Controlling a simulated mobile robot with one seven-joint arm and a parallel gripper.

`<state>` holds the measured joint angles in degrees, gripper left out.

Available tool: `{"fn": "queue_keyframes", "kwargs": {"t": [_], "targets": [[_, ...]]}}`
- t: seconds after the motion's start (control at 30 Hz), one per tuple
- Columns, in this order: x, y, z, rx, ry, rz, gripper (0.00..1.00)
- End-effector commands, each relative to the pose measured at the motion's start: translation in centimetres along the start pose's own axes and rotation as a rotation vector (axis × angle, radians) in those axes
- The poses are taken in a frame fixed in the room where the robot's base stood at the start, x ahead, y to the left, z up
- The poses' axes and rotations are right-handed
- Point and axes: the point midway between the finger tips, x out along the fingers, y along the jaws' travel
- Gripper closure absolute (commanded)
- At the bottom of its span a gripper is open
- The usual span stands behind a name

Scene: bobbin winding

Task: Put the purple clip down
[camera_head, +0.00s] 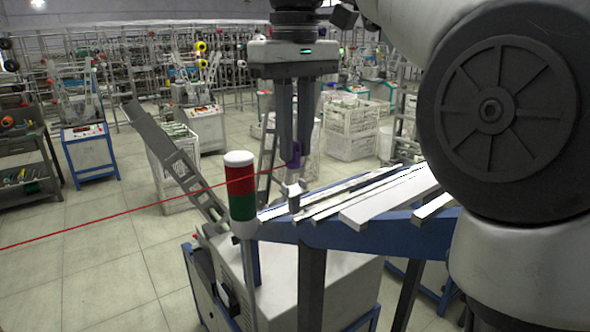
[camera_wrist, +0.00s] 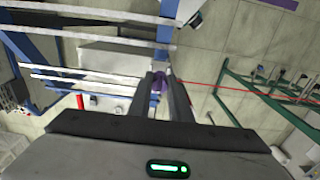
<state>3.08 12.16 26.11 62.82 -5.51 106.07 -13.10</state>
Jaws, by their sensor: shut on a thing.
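The purple clip (camera_head: 294,156) is held between the fingertips of my gripper (camera_head: 294,150) in the head view. It also shows in the wrist view as a small purple piece (camera_wrist: 159,84) between the two dark fingers (camera_wrist: 160,90). My gripper points down and is shut on the clip. A thin red thread (camera_head: 150,207) runs from near the clip to the left edge of the head view. The fingers hide part of the clip. A small whitish metal fitting (camera_head: 293,196) sits just below the clip; I cannot tell whether they touch.
A red, white and green signal light (camera_head: 240,190) stands close to the left of my gripper. A blue beam (camera_head: 375,236) with white rails (camera_head: 390,205) runs right from below the gripper. Crates (camera_head: 350,130) and other winding machines (camera_head: 88,140) stand farther back. Open tiled floor lies at left.

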Motion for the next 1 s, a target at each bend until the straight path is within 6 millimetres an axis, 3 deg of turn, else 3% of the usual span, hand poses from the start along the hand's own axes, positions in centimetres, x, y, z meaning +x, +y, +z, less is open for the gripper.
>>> {"fn": "queue_keyframes", "kwargs": {"t": [0.27, 0.7, 0.73, 0.83, 1.0], "targets": [[3.8, 0.0, 0.1, 0.001, -0.001, -0.001, 1.0], [4.5, 0.0, 0.1, 0.001, 0.0, 0.0, 1.0], [4.5, 0.0, 0.1, 0.001, 0.0, -0.001, 0.81], [4.4, 0.0, 0.0, 0.001, 0.0, -0.001, 0.64], [4.4, 0.0, 0.0, 0.001, 0.0, -0.001, 0.64]]}}
